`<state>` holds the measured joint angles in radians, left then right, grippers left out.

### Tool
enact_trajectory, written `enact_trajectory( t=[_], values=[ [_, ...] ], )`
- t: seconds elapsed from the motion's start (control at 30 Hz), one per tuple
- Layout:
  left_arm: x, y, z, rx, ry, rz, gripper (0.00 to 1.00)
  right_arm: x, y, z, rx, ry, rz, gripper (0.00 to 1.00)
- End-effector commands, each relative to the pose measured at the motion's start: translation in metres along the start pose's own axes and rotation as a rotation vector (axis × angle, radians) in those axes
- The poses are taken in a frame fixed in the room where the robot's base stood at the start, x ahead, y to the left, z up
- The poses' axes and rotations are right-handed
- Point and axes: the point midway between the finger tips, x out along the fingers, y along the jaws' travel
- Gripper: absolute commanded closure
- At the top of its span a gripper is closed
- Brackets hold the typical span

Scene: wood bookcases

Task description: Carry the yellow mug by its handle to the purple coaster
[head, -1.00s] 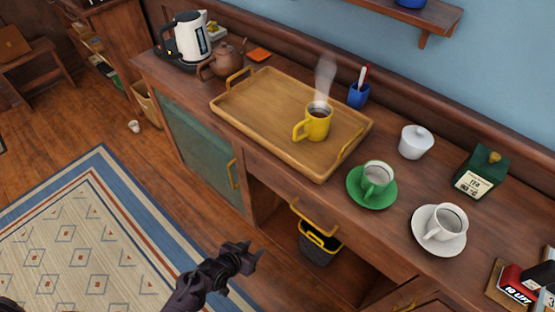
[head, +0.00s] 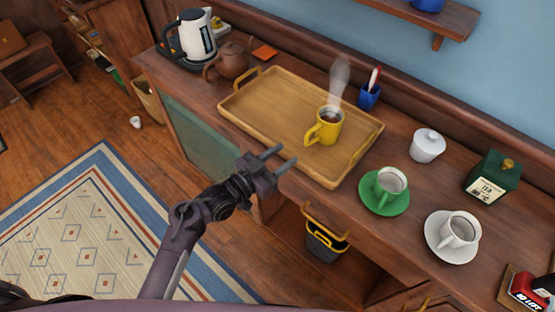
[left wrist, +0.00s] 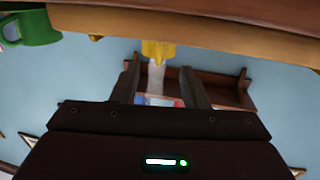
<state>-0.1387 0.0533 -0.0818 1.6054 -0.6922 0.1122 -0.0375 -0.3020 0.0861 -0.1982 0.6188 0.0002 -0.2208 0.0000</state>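The yellow mug (head: 330,130) stands upright and steaming on the wooden tray (head: 250,110), holding dark liquid. Its handle points to the lower left in the head view. My left gripper (head: 285,158) is open and empty, its fingers pointing towards the mug, just in front of the tray's near edge and short of the handle. In the left wrist view the picture is upside down, and the mug (left wrist: 157,50) shows between the two spread fingers (left wrist: 161,85). I see no purple coaster in these frames. My right gripper is not in view.
A blue pen holder (head: 369,97) is behind the mug. A teapot (head: 230,60), kettle (head: 190,38) and orange coaster (head: 265,54) are at the left.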

Motion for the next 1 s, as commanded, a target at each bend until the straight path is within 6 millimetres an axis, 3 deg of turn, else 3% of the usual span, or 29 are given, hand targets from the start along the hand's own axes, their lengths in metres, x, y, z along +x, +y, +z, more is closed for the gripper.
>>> enact_trajectory(
  t=[0.7, 1.0],
  values=[
    [0.07, 0.0, 0.002, 0.0, -0.002, 0.0, 0.6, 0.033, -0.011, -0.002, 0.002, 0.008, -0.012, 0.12],
    [0.083, 0.0, 0.001, -0.001, -0.002, -0.001, 0.6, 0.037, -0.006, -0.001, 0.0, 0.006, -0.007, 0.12]
  ],
)
